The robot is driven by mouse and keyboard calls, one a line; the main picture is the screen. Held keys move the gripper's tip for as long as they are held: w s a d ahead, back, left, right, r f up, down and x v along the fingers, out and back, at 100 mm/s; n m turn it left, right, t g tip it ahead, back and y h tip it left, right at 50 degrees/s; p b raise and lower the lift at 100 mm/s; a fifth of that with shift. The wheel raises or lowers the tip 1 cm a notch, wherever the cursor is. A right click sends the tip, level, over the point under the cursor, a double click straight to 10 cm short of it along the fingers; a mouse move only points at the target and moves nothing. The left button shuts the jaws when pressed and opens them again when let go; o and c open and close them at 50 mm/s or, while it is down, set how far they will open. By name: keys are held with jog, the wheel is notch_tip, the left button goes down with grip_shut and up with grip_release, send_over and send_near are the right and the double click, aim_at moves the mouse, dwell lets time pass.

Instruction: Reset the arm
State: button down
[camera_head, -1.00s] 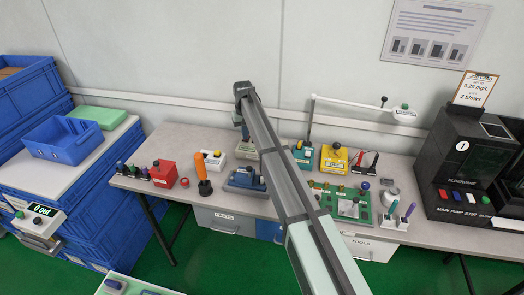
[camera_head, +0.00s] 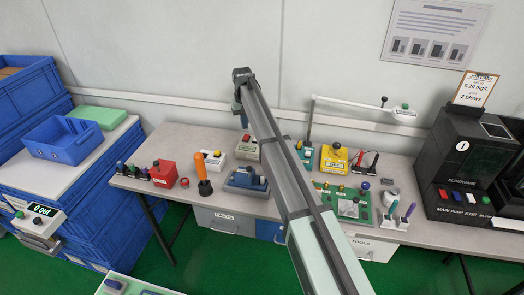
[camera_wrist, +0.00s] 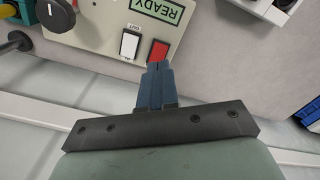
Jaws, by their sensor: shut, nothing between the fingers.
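My arm reaches up across the middle of the head view, and its end hangs above the back of the workbench (camera_head: 140,186). My gripper (camera_wrist: 156,66) is shut and empty, its two blue fingers together in the wrist view. Behind the fingertips in that view is a cream panel (camera_wrist: 105,30) with a green READY display (camera_wrist: 157,9), a white button (camera_wrist: 129,44) and a red button (camera_wrist: 158,52). The fingertips overlap the panel's lower edge in the picture; I cannot tell the gap. In the head view the arm hides part of the bench.
An orange-handled tester (camera_head: 203,172), a red box (camera_head: 163,173), a blue device (camera_head: 246,181) and a yellow box (camera_head: 334,158) stand on the bench. A thin-armed stand (camera_head: 350,104) rises behind. A black machine (camera_head: 468,160) is at right, a blue bin (camera_head: 62,139) at left.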

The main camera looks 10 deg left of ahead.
jog(key=shift+r, duration=0.75)
